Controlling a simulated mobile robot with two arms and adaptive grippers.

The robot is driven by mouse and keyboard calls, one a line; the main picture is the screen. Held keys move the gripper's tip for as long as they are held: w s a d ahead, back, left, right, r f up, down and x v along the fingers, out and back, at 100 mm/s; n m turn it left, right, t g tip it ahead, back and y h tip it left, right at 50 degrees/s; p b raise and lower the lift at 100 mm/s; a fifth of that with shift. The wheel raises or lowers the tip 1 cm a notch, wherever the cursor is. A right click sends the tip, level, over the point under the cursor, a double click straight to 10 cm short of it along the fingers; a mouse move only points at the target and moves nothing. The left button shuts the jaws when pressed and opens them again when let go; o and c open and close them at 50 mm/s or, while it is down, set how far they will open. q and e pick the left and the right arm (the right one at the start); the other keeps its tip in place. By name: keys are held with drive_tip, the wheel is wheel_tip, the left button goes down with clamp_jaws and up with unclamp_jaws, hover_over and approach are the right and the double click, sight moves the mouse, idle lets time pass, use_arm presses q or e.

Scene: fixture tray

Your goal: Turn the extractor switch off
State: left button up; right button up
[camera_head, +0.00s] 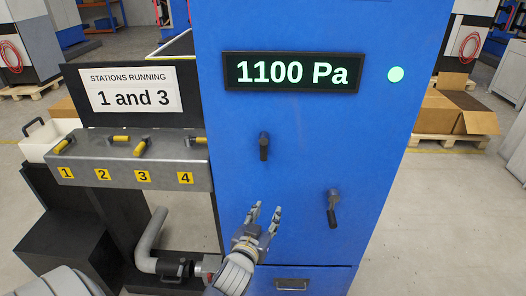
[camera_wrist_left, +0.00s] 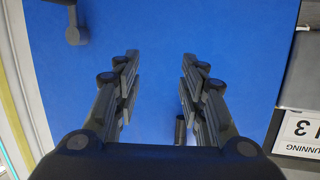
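The blue extractor cabinet (camera_head: 300,190) stands in front of me. It has two dark rotary handles. The upper left handle (camera_head: 264,146) points down. The lower right handle (camera_head: 333,208) also points down, tilted slightly. No label shows which is the extractor switch. The display (camera_head: 291,73) reads 1100 Pa, and a round green lamp (camera_head: 396,75) is lit. My left gripper (camera_head: 266,208) is open and empty in front of the panel, below the upper handle. In the left wrist view, the lower right handle (camera_wrist_left: 76,28) is at top left; the other is mostly hidden behind the fingers.
Left of the cabinet, a grey manifold (camera_head: 125,165) carries several yellow-handled valves numbered 1 to 4. A sign (camera_head: 130,92) above reads "Stations running 1 and 3". A grey pipe (camera_head: 150,240) runs below. Cardboard boxes (camera_head: 450,110) sit on a pallet behind right.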

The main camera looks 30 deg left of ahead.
use_arm(q)
drive_tip(key=n+t+y, duration=0.1)
drive_tip(key=t+y, duration=0.1)
approach(263, 154)
drive_tip(key=p+x, duration=0.2)
drive_tip(key=x, duration=0.5)
drive_tip(key=shift+w+a+r+p, duration=0.1)
drive_tip(key=shift+w+r+p, duration=0.05)
drive_tip(key=shift+w+p, duration=0.15)
drive_tip(key=shift+w+a, duration=0.2)
drive_tip(key=shift+w, duration=0.3)
use_arm(e)
drive_tip(key=shift+d+r, duration=0.2)
drive_tip(key=shift+r, duration=1.35)
use_arm(q)
clamp_jaws()
use_arm(e)
drive_tip(key=shift+s+a, duration=0.15)
drive_tip(key=shift+a, duration=0.15)
